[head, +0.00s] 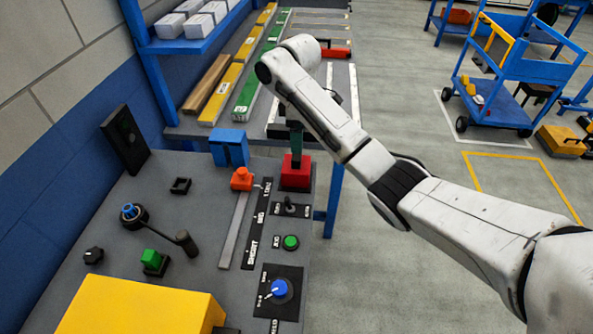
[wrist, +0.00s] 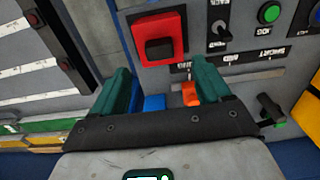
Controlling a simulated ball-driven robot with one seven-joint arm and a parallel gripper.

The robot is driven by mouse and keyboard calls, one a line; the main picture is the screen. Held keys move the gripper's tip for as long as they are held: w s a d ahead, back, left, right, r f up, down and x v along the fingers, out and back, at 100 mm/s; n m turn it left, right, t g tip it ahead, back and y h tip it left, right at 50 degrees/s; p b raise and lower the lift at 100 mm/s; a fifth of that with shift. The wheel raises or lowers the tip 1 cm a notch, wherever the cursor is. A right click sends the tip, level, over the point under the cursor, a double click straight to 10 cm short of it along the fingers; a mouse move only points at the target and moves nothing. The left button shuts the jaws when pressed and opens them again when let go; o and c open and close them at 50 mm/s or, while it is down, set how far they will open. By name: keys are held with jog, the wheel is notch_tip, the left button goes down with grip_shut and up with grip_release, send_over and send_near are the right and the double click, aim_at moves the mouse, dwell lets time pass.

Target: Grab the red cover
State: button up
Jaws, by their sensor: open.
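The red cover (head: 295,178) is a boxy red piece at the back right of the grey sloped panel. In the wrist view the red cover (wrist: 172,24) is a red square frame with a dark middle, in the upper middle of the picture. My gripper (head: 296,148) comes down just above and behind it in the head view. In the wrist view my gripper (wrist: 162,68) shows two teal fingers spread apart, with nothing held between them. The cover lies beyond the fingertips; I cannot tell whether they touch it.
An orange slider knob (head: 241,178) and a blue block (head: 229,148) stand left of the cover. A toggle switch (head: 289,203), a green button (head: 290,242) and a blue knob (head: 280,289) lie in front. A yellow box (head: 140,308) fills the front left. Open floor is right.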

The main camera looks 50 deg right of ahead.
aim_at(296, 155)
notch_tip(296, 155, down, 4)
jog(key=shift+r+b, duration=0.2)
jog(key=shift+b, duration=0.15)
jog(key=shift+w+f+p, duration=0.15)
jog(key=shift+f+p, duration=0.15)
jog(key=shift+f, duration=0.95)
jog(key=shift+w+f+p, duration=0.1)
jog(key=shift+f+p, duration=0.15)
jog(key=shift+f, duration=1)
jog(key=c, duration=1.1)
jog(key=shift+r, duration=0.1)
